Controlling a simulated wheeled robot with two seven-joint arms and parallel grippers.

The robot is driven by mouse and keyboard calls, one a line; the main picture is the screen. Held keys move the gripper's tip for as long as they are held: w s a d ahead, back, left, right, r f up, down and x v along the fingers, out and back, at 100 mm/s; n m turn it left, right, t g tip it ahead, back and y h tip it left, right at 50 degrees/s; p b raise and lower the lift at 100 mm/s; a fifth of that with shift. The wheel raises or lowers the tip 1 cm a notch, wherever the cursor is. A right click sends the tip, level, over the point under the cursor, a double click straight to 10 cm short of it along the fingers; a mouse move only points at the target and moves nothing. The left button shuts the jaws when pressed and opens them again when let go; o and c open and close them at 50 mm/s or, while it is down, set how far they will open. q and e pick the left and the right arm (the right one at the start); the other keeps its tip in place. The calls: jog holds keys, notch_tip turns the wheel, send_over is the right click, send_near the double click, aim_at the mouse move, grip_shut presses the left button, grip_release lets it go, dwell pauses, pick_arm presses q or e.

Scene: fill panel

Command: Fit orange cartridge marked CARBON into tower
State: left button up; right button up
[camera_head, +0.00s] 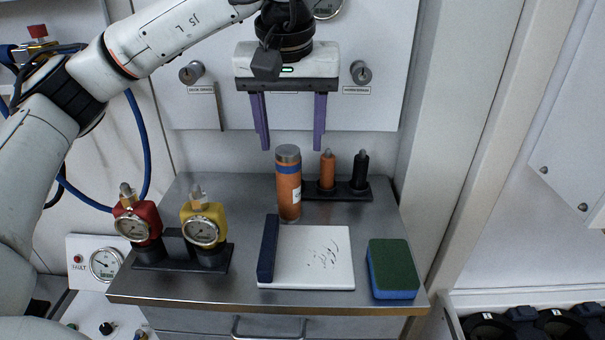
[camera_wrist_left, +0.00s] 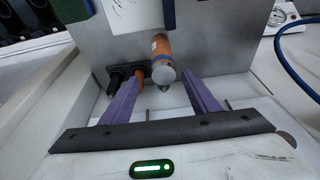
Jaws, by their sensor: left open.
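The orange cartridge (camera_head: 289,190) stands upright on the grey worktop, with a grey cap, a blue band and a small white label whose text is too small to read. It also shows in the left wrist view (camera_wrist_left: 162,52), between the fingers but beyond their tips. My left gripper (camera_head: 291,146) is open and empty, its two purple fingers pointing down above and around the line of the cartridge's cap, without visible contact. It also shows in the left wrist view (camera_wrist_left: 160,88). I cannot identify the tower for certain. My right gripper is not in view.
A black holder (camera_head: 340,190) with an orange and a black post stands behind the cartridge. Red (camera_head: 138,222) and yellow (camera_head: 203,222) gauge fittings stand at left. A white board (camera_head: 320,262) with a dark blue bar (camera_head: 268,248) and a green-blue sponge (camera_head: 393,268) lie in front.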

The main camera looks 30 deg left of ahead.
aim_at(289, 167)
pick_arm(q)
jog(key=shift+a+f, duration=0.25)
jog(key=shift+f, duration=1.2)
jog(key=x, duration=0.4)
jog(key=shift+a+f, duration=0.15)
jog(key=shift+a, duration=0.1)
jog(key=shift+w+f, duration=0.25)
jog(key=shift+f, duration=0.2)
jog(key=c, duration=1.3)
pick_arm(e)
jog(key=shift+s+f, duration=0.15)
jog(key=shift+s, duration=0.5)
pick_arm(q)
jog(key=shift+r, duration=0.1)
